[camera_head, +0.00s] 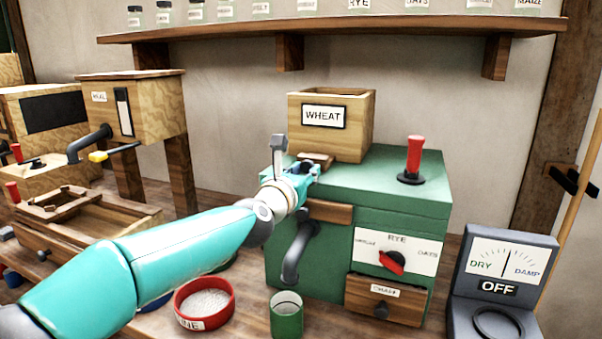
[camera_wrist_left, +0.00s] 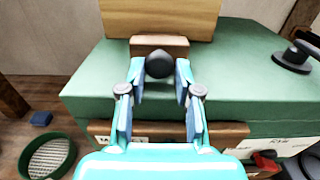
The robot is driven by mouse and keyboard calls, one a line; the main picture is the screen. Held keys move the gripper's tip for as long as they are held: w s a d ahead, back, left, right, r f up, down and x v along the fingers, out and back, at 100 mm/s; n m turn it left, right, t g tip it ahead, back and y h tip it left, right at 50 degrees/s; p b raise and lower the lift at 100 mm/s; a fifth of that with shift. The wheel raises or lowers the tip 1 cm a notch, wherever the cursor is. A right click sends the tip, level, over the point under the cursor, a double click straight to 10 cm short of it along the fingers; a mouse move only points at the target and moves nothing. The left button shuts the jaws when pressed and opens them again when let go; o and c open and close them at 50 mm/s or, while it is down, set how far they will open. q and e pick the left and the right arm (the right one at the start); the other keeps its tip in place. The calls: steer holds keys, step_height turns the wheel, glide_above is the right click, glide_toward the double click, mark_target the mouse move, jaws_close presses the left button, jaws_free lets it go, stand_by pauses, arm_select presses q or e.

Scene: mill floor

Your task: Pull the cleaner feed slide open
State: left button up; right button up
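The green cleaner (camera_head: 352,205) stands on the bench with a wooden hopper (camera_head: 352,125) marked WHEAT on top. The wooden feed slide (camera_head: 316,158) lies at the foot of the hopper; it also shows in the left wrist view (camera_wrist_left: 158,43). Its round dark knob (camera_wrist_left: 159,65) faces my left gripper (camera_wrist_left: 159,75). The two fingers of that gripper stand one on each side of the knob and appear closed on it. In the head view, the left gripper (camera_head: 304,170) hides the knob. My right gripper is in neither view.
A red lever (camera_head: 413,158) stands on the cleaner's top right. A grain dial (camera_head: 393,258) and chaff drawer (camera_head: 385,298) are on its front. A green cup (camera_head: 287,318) and a red-rimmed sieve (camera_head: 203,304) stand before it. A damp meter (camera_head: 503,270) is at right.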

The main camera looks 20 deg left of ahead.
arm_select(q)
steer(key=o, duration=0.3)
steer(key=shift+s+r, duration=0.1)
steer(key=shift+s, duration=0.1)
steer(key=shift+w, duration=0.1)
steer(key=s, duration=0.4)
steer(key=s+a, duration=0.1)
steer(key=s, duration=0.6)
steer(key=shift+s+a, duration=0.2)
steer(key=shift+s, duration=0.2)
